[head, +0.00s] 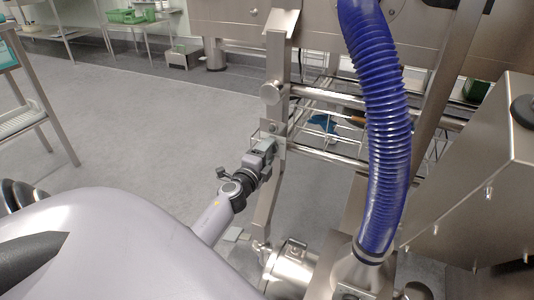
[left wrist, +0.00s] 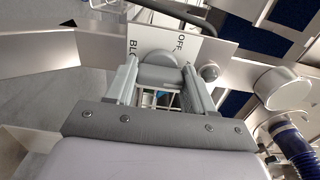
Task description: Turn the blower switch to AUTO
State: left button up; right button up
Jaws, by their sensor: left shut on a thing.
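The blower switch (left wrist: 159,76) is a grey rounded knob on a small pale metal plate (left wrist: 150,38). The plate carries the lettering "OFF" and part of a word starting "BLO"; no AUTO mark is readable. My left gripper (left wrist: 160,68) has one finger on each side of the knob and is shut on it. In the head view my left gripper (head: 268,147) is at the upright metal post (head: 275,95), where the gripper hides the knob. Which way the switch points cannot be told. My right gripper is not in view.
A ribbed blue hose (head: 385,130) hangs right of the post, down to a metal fitting. A round metal knob (head: 271,92) sits above the gripper on the post. Wire racks and rails lie behind. A steel housing (head: 470,190) stands at right. The floor at left is open.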

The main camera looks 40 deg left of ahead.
pick_arm(q)
jog(key=o, duration=1)
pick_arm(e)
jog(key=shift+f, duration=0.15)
pick_arm(q)
jog(key=shift+o, duration=0.2)
jog(key=p+v, duration=0.1)
jog(key=v, duration=0.6)
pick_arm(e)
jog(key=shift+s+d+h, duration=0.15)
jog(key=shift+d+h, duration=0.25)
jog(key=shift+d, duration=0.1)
